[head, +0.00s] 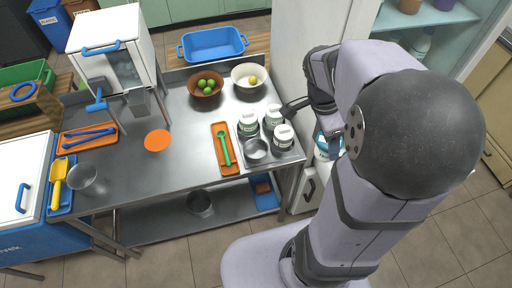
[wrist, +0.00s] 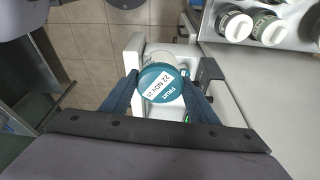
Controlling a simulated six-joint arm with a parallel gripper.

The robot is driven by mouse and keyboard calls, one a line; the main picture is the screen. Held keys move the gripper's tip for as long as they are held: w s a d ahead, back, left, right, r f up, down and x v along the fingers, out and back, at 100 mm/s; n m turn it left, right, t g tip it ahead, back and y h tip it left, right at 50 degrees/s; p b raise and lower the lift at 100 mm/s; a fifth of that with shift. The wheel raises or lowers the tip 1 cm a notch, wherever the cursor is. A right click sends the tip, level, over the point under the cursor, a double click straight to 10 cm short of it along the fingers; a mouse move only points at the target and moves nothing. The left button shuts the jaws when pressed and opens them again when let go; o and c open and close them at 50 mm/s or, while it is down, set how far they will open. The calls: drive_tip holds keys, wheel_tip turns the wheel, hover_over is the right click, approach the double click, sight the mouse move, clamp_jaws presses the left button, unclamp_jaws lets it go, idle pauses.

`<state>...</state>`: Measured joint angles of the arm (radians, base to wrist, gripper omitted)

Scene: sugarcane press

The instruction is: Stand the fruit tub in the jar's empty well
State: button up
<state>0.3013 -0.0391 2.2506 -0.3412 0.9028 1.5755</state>
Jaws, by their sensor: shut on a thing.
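The fruit tub (wrist: 162,84) is a pale round tub with a teal lid and a white label reading FRUIT and a date. My gripper (wrist: 160,90) is shut on it, one finger on each side. In the head view my arm hides most of the grasp. The metal rack (head: 243,129) at the counter's right end holds three white jars with pale lids (head: 283,135). Its front left place is an open round grey well (head: 256,149), which looks empty. The gripper is right of the rack, past the counter's end.
A white cabinet (head: 304,200) with a dark handle stands below the gripper. An orange tray (head: 219,154) with a green utensil lies left of the rack. Two bowls, one brown (head: 205,91) with green fruit and one cream (head: 239,83), stand behind. The counter's middle is mostly clear.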

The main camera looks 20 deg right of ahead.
drive_tip(key=w+a+f+n+t+y+b, duration=0.15)
drive_tip(key=w+a+f+n+b, duration=0.25)
drive_tip(key=w+a+f+n, duration=0.5)
drive_tip(key=w+a+f+n+t+y+b, duration=0.1)
drive_tip(key=w+a+f+n+t+b, duration=0.1)
drive_tip(key=w+a+f+n+b, duration=0.45)
drive_tip(key=shift+w+d+r+p+x, duration=0.1)
drive_tip(key=shift+w+d+p+x, duration=0.15)
drive_tip(key=shift+p+x, duration=0.8)
drive_tip(key=shift+w+d+r+p+x, duration=0.1)
drive_tip(key=shift+w+p+x, duration=0.2)
drive_tip(key=shift+x, duration=1.55)
drive_tip(key=shift+w+d+r+p+x, duration=0.15)
drive_tip(key=shift+p+x, duration=0.5)
drive_tip(key=shift+x, duration=0.8)
drive_tip(key=shift+w+f, duration=0.1)
drive_tip(key=shift+f, duration=0.15)
drive_tip(key=o, duration=1.2)
